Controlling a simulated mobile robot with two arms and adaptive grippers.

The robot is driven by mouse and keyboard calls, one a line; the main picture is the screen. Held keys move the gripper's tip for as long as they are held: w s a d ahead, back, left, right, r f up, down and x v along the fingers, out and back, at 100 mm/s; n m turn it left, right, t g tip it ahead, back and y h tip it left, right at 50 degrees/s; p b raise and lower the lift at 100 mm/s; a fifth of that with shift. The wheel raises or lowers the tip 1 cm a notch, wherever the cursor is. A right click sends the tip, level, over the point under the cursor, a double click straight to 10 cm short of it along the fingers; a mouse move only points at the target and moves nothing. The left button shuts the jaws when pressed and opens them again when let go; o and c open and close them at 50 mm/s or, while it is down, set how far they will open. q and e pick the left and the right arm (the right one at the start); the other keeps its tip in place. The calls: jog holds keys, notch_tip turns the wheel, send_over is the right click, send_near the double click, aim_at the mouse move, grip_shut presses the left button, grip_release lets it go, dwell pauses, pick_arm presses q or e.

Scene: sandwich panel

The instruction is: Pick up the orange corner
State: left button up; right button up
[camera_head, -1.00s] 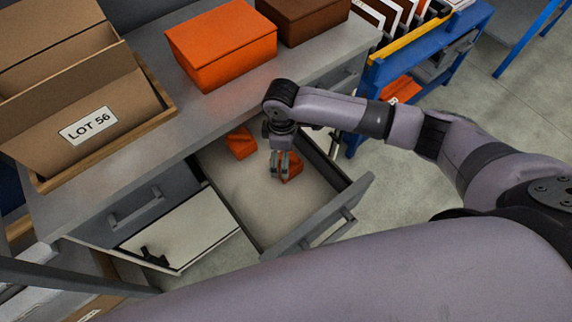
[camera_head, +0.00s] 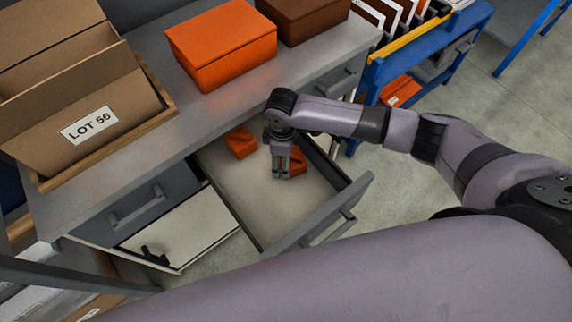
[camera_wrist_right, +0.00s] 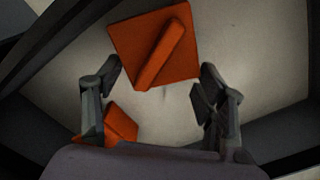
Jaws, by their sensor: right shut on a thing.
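An orange corner (camera_head: 298,162) lies in the open drawer, partly hidden behind the fingers of my right gripper (camera_head: 282,172). In the right wrist view this corner (camera_wrist_right: 155,45), a flat piece with a raised ridge, sits between the fingertips of my right gripper (camera_wrist_right: 160,75). The fingers are shut on its sides, low in the drawer; whether it is clear of the drawer floor I cannot tell. A second orange corner (camera_head: 240,142) lies nearer the cabinet in the same drawer. It seems to show at lower left in the wrist view (camera_wrist_right: 122,122). My left gripper is not in view.
The drawer (camera_head: 235,195) is pulled out, with walls close around my right gripper. Above it, the grey worktop (camera_head: 190,115) holds an orange box (camera_head: 220,50), a brown box (camera_head: 303,18) and a cardboard bin (camera_head: 70,100). A blue rack (camera_head: 420,65) stands at the right.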

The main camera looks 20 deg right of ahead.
jog(key=c, duration=0.4)
